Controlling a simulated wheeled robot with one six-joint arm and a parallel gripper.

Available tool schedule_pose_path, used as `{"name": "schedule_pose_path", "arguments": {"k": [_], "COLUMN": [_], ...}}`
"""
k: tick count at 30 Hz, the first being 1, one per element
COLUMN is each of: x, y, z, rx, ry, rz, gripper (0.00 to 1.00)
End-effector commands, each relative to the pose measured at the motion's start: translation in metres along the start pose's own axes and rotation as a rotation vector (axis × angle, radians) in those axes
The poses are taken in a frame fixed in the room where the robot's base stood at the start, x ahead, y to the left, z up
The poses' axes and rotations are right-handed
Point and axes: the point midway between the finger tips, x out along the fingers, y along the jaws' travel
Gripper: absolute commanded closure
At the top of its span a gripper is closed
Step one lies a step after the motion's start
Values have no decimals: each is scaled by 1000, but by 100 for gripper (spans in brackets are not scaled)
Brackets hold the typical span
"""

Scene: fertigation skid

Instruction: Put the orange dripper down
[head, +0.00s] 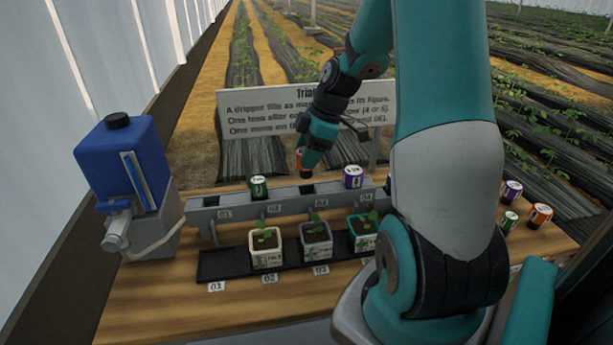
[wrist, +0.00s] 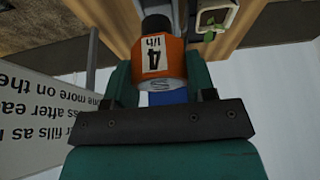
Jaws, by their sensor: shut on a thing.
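My gripper (head: 307,152) is shut on the orange dripper (head: 299,157). In the wrist view the orange dripper (wrist: 175,58) sits between the two fingers (wrist: 160,80), with a white label reading "4 l/h" and a dark tip pointing away from the gripper. In the head view it hangs tip down, apart from the grey rail (head: 237,210), roughly over an opening near the 03 mark. A green dripper (head: 259,186) stands in the rail near 02 and a purple-and-white dripper (head: 353,176) near 04. The opening near 01 looks empty.
Potted seedlings (head: 265,247) stand in a black tray (head: 225,265) before the rail. A blue tank (head: 120,165) is at left, a sign (head: 250,108) behind. Purple (head: 512,190), green (head: 509,220) and another orange dripper (head: 540,215) stand at right. My arm hides the rail's right end.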

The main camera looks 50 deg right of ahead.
Motion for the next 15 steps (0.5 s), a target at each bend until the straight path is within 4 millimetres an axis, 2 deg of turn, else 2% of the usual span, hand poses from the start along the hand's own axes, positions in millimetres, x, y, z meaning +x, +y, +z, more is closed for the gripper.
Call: {"name": "schedule_pose_path", "arguments": {"k": [1, 6, 12, 15], "x": [8, 21, 50, 57], "y": [-1, 0, -1, 0], "z": [3, 8, 20, 23], "rx": [0, 0, 1, -1], "ry": [0, 0, 1, 0], "rz": [-4, -1, -4, -1], "gripper": [73, 73, 73, 73]}}
